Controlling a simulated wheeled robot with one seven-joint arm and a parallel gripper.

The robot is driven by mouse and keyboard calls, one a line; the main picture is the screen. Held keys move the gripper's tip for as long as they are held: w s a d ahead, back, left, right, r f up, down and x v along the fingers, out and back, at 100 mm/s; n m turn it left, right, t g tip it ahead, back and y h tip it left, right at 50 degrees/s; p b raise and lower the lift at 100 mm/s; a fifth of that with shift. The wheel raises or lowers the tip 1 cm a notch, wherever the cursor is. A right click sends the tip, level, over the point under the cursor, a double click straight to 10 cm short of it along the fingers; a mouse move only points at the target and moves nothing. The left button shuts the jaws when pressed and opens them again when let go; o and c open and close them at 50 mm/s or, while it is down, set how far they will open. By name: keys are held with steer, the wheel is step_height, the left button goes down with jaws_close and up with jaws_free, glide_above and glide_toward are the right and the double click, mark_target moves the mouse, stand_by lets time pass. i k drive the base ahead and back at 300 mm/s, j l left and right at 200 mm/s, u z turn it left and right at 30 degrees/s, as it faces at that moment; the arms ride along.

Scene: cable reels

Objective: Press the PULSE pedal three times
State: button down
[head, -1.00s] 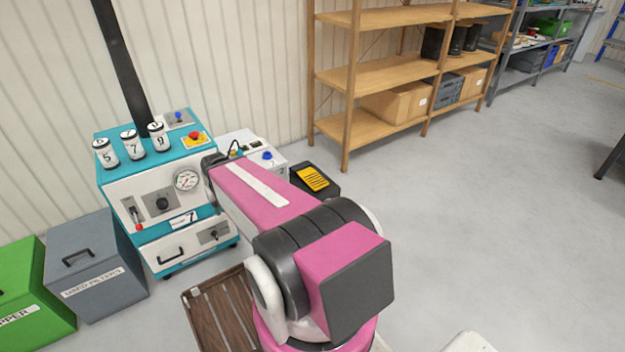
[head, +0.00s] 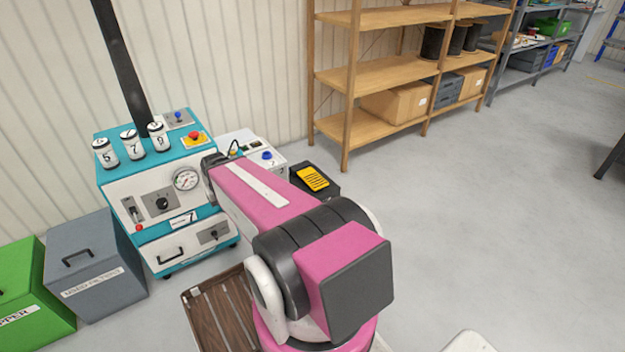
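A yellow ribbed foot pedal (head: 313,178) sits on a dark block on the floor, right of the white control box and just beyond my pink arm. No PULSE label can be read on it from here. My arm reaches away toward the teal and white machine (head: 160,195), and its far end is hidden behind my own pink link. My gripper is not visible, so its fingers and any contact with the pedal cannot be seen.
A white box with a blue knob (head: 267,156) stands between machine and pedal. A grey bin (head: 92,262) and green bin (head: 35,300) stand left. A brown slatted crate (head: 222,315) lies nearer. Wooden shelves (head: 385,70) stand behind; the floor (head: 480,210) at right is clear.

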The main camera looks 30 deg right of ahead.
mark_target(315, 181)
steer(key=l+z, duration=0.3)
steer(key=l, duration=0.15)
steer(key=i+l+z, duration=0.25)
steer(key=l, duration=0.15)
steer(key=i+l+z, duration=0.1)
steer(key=l+z, duration=0.2)
steer(key=i+l+z, duration=0.25)
steer(key=l, duration=0.2)
steer(key=k, duration=0.05)
